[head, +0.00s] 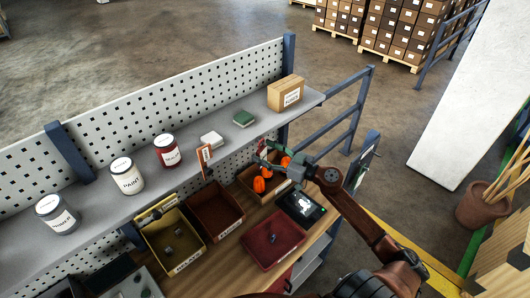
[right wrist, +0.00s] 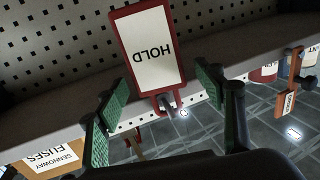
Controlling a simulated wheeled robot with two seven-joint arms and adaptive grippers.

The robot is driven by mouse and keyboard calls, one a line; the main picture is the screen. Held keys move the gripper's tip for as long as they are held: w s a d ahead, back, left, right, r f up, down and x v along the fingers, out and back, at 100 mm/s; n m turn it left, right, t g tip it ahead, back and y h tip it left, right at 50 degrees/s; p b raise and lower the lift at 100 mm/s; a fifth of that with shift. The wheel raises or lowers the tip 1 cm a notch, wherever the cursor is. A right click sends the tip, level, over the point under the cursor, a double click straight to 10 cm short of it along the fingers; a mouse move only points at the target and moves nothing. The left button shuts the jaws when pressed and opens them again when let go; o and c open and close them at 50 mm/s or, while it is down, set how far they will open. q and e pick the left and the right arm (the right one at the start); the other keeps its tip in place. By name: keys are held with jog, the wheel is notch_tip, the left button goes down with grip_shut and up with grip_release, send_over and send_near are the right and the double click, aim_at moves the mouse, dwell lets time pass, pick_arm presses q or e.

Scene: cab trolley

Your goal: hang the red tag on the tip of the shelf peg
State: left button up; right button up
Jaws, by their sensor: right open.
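The red tag (right wrist: 148,48) has a white face reading HOLD, upside down in the right wrist view. Its narrow holed end lies at the dark shelf peg (right wrist: 168,101), which appears to pass through the hole; how far along the peg it sits I cannot tell. In the head view the tag (head: 263,146) is small and partly hidden beside the gripper, below the shelf's front edge. My right gripper (right wrist: 158,102) is open, its green pads on either side of the tag's holed end with gaps. It also shows in the head view (head: 266,153). My left gripper is out of view.
A brown tag (head: 205,154) hangs at the shelf edge to the left. The shelf (head: 222,122) carries paint cans, small boxes and a carton (head: 286,93). Below are a yellow bin (head: 185,262), brown bins, a red tray (head: 273,240) and a black device (head: 301,207).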

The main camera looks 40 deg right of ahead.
jog(key=v, duration=1.2)
jog(key=shift+a, duration=0.1)
